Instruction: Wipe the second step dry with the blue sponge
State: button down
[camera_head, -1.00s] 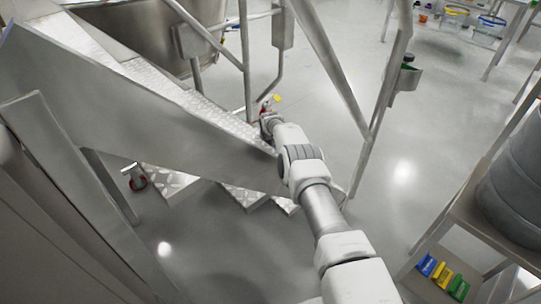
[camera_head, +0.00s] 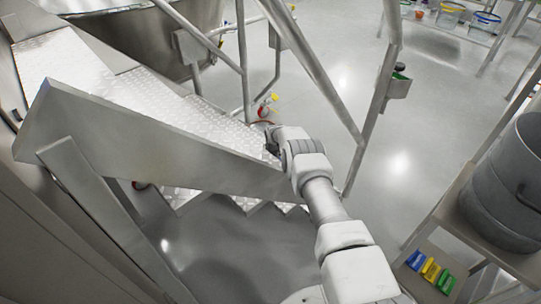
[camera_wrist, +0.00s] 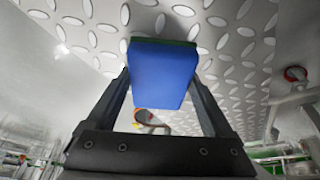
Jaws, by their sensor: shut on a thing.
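In the wrist view my gripper (camera_wrist: 161,82) is shut on the blue sponge (camera_wrist: 162,72), which has a thin green layer at its far edge. The sponge is close to a metal tread plate (camera_wrist: 235,50) with raised oval studs. I cannot tell whether they touch, nor which step this is. In the head view the metal stairs (camera_head: 205,118) run down toward the right behind a side plate (camera_head: 150,140). My gripper's end (camera_head: 271,146) is mostly hidden there by my own arm, and the sponge is not visible. No water can be made out on the steps.
Handrail posts (camera_head: 368,125) stand right of the stairs. A red and yellow item (camera_head: 267,104) is beside the rail. A grey drum (camera_head: 510,190) stands on a bench at right, above blue, yellow and green items (camera_head: 431,270). Open floor lies beyond the rail.

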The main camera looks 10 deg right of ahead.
jog(key=shift+s+d+f+p, duration=0.1)
jog(key=shift+s+d+p, duration=0.4)
jog(key=shift+s+p, duration=0.4)
jog(key=shift+s+d+f+p, duration=0.1)
jog(key=shift+s+d+p, duration=0.5)
jog(key=shift+p, duration=0.4)
jog(key=shift+s+d+f+p, duration=0.1)
jog(key=shift+s+d+p, duration=0.25)
jog(key=shift+s+p, duration=0.3)
jog(key=shift+s+d+r+p, duration=0.2)
jog(key=shift+s+d+p, duration=0.4)
jog(key=shift+s+p, duration=0.35)
jog(key=shift+s+d+f+p, duration=0.1)
jog(key=shift+s+d+p, duration=0.4)
jog(key=shift+s+p, duration=0.15)
jog(key=shift+w, duration=0.1)
jog(key=shift+w+a+r+p, duration=0.15)
jog(key=shift+r+p, duration=0.85)
jog(key=shift+r, duration=0.65)
jog(key=shift+w+r+p, duration=0.1)
jog(key=shift+r+p, duration=0.9)
jog(key=shift+r, duration=0.6)
